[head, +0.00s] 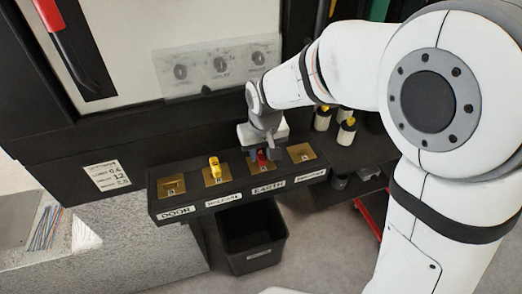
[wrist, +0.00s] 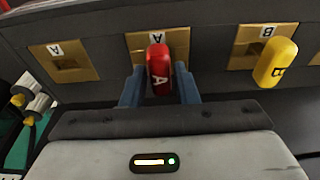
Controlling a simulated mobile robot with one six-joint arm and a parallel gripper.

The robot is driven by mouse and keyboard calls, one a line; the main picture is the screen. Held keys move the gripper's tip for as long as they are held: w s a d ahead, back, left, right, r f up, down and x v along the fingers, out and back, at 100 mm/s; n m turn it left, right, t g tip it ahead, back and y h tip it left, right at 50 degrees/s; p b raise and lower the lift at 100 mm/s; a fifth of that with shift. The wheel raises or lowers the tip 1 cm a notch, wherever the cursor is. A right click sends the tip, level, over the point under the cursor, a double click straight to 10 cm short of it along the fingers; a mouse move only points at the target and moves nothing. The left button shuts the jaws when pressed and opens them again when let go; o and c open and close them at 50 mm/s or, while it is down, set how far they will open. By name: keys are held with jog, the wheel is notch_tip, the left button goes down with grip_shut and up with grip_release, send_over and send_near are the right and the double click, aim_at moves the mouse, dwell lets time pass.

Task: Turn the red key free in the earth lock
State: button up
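The red key (wrist: 159,70), marked A, stands in the brass lock plate (wrist: 177,40) marked A, above the EARTH label (head: 268,188). My gripper (wrist: 160,78) is at the key, with one blue finger on each side of it. The fingers stand very close to the key; I cannot tell whether they press on it. In the head view my gripper (head: 262,150) comes down from above and partly hides the red key (head: 262,157) and its plate.
A yellow key (head: 214,167), marked B in the wrist view, stands in the neighbouring lock to the left. The DOOR lock plate (head: 172,187) and the rightmost plate (head: 301,153) hold no key. A black bin (head: 252,237) is below; white-bodied items (head: 346,133) stand at right.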

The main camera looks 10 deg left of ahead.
grip_shut()
jog(key=n, duration=0.4)
jog(key=shift+y+b, duration=0.4)
jog(key=n+g+b, duration=0.1)
jog(key=n, duration=0.3)
jog(key=shift+f+b, duration=0.1)
jog(key=shift+b, duration=0.25)
jog(key=n+g+b, duration=0.1)
jog(key=n, duration=0.4)
jog(key=shift+b, duration=0.35)
jog(key=n+g, duration=0.1)
jog(key=n, duration=0.4)
jog(key=shift+b, duration=0.4)
jog(key=shift+o, duration=2.2)
grip_release()
